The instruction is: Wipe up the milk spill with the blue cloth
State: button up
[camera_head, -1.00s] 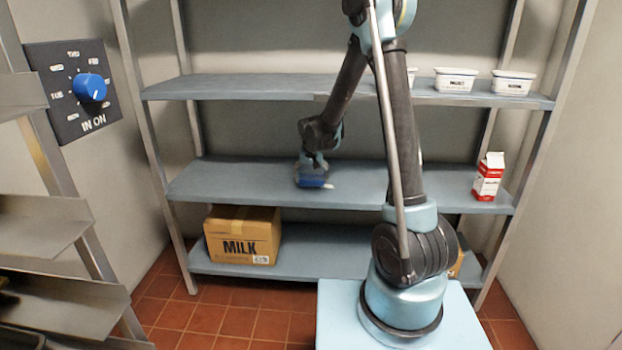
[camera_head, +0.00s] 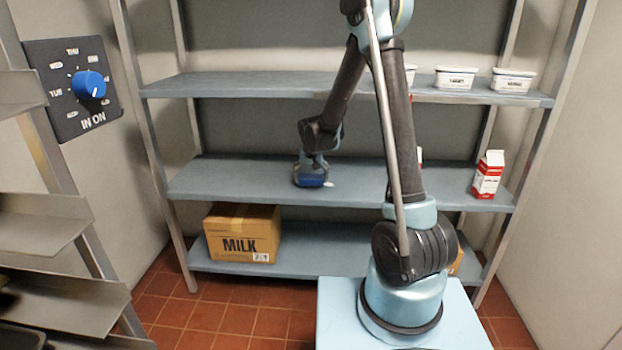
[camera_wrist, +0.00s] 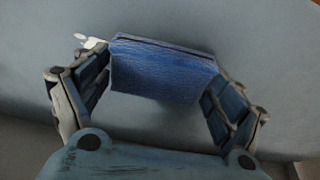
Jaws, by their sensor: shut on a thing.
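The blue cloth (camera_wrist: 160,70) is a folded pad held between the two fingers of my gripper (camera_wrist: 155,95), which is shut on it. In the head view the cloth (camera_head: 312,182) is at the middle shelf (camera_head: 240,182), low at its surface; I cannot tell for sure whether it touches. A small white patch of milk (camera_wrist: 92,42) shows beside the cloth's upper left corner in the wrist view, next to the left finger. In the head view a bit of white (camera_head: 330,184) shows just right of the cloth. Any milk under the cloth is hidden.
A red and white carton (camera_head: 488,175) stands at the right end of the middle shelf. A second carton is mostly hidden behind my arm. White tubs (camera_head: 456,79) stand on the upper shelf above. A MILK box (camera_head: 243,235) is on the bottom shelf. The middle shelf's left part is clear.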

aim_at(319, 178)
jog(key=shift+f, duration=0.4)
jog(key=shift+s+d+r, duration=0.1)
jog(key=shift+d, duration=1.55)
jog(key=shift+s+d, duration=0.2)
jog(key=shift+d, duration=4.7)
jog(key=shift+c, duration=0.4)
jog(key=shift+a, duration=0.1)
